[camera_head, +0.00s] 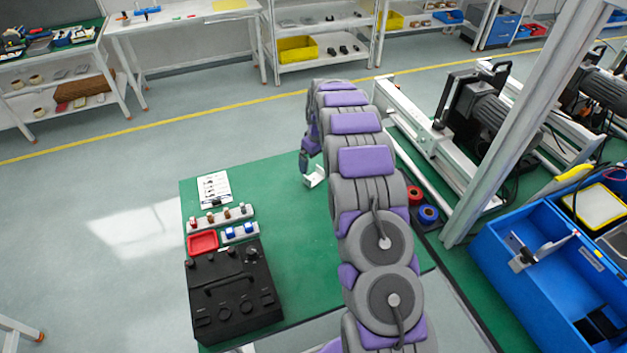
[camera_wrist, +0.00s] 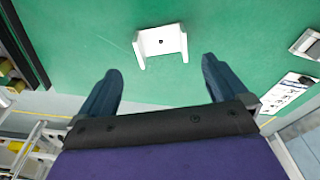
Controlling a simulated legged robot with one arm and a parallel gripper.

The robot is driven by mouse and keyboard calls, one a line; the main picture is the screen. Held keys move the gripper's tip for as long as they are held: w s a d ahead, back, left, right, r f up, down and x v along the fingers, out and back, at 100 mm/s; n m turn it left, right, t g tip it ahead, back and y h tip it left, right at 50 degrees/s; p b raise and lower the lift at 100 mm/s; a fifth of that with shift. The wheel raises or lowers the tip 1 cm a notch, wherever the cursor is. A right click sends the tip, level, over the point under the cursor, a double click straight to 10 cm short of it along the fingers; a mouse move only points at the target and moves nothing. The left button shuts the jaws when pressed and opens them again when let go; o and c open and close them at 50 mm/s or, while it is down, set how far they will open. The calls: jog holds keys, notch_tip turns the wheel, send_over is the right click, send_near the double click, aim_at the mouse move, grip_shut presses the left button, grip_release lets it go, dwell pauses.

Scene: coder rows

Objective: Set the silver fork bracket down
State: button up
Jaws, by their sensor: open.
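The silver fork bracket (camera_wrist: 160,41) is a small pale U-shaped piece with a dark hole in its middle. In the wrist view it rests on the green mat, its two prongs pointing toward my gripper (camera_wrist: 162,88). My gripper is open, one dark finger on each side, with a gap between the fingertips and the bracket. In the head view the bracket (camera_head: 315,177) lies on the green table top (camera_head: 290,215), just left of my arm. My gripper (camera_head: 304,160) is small there and partly hidden by my arm.
A black control box (camera_head: 232,290), a red tray (camera_head: 202,242), strips with small parts (camera_head: 220,217) and a paper sheet (camera_head: 214,189) occupy the table's left side. Red and blue rolls (camera_head: 428,214) lie right of my arm. A blue bin (camera_head: 530,285) stands at right. The table's middle is clear.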

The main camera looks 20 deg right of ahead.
aim_at(313, 178)
jog(key=f+b, duration=0.1)
jog(key=f, duration=0.2)
jog(key=f+b, duration=0.1)
jog(key=f, duration=0.3)
jog(key=shift+w+a, duration=0.2)
jog(key=shift+c, duration=0.5)
jog(key=c, duration=1)
jog(key=shift+c, duration=0.2)
jog(key=shift+r, duration=0.1)
